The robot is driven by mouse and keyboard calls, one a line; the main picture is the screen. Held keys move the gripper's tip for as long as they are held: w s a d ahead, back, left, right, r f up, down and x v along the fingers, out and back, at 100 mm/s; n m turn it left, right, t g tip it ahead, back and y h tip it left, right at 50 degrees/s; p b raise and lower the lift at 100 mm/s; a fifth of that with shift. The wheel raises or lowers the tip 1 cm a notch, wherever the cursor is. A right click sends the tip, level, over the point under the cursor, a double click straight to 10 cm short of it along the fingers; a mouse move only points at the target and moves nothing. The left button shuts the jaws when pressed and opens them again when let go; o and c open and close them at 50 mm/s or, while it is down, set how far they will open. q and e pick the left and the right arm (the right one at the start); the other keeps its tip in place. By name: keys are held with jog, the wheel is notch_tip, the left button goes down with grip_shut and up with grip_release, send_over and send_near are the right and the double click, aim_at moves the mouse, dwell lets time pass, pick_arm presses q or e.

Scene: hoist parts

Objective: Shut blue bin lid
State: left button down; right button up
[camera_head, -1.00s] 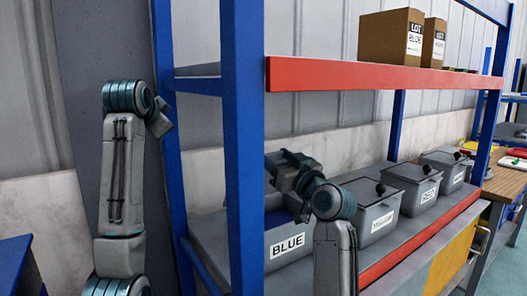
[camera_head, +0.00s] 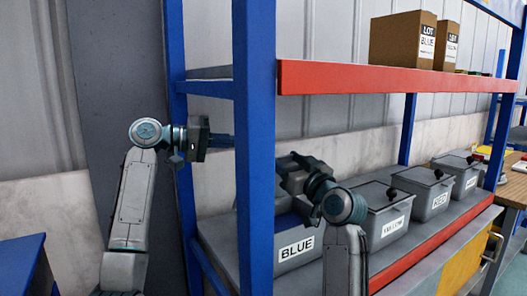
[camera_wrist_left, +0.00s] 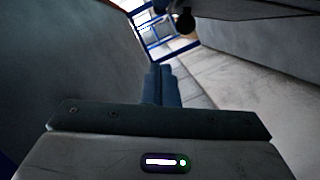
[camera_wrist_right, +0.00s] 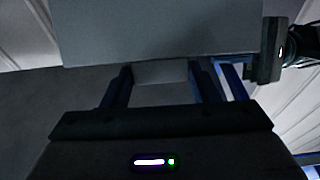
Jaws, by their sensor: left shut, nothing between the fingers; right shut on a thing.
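The blue bin (camera_head: 297,250), a grey box labelled BLUE, stands on the lower shelf, with blue showing inside its open top. My right gripper (camera_head: 287,170) is above the bin, partly behind the blue post. In the right wrist view its fingers (camera_wrist_right: 160,76) stand apart around a pale grey piece, under a flat grey panel (camera_wrist_right: 160,30) that looks like the bin's lid. My left gripper (camera_head: 222,140) is left of the post at similar height, pointing right; its fingers (camera_wrist_left: 158,84) are together and empty. The lid's hinge and full angle are hidden.
The blue post (camera_head: 254,150) stands between my arms in the head view. The closed yellow bin (camera_head: 388,222) and red bin (camera_head: 432,198) stand to the right. A red-edged shelf (camera_head: 390,78) with cardboard boxes (camera_head: 402,40) is overhead.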

jog(key=shift+f, duration=0.1)
pick_arm(q)
jog(key=d, duration=0.3)
jog(key=w+d+f, duration=0.1)
jog(key=d, duration=0.3)
jog(key=d+f, duration=0.1)
jog(key=d, duration=0.2)
jog(key=shift+w+d+f, duration=0.15)
jog(key=shift+w+f, duration=0.1)
jog(key=shift+w, duration=0.05)
jog(key=shift+s+d+f, duration=0.35)
jog(key=shift+s, duration=0.2)
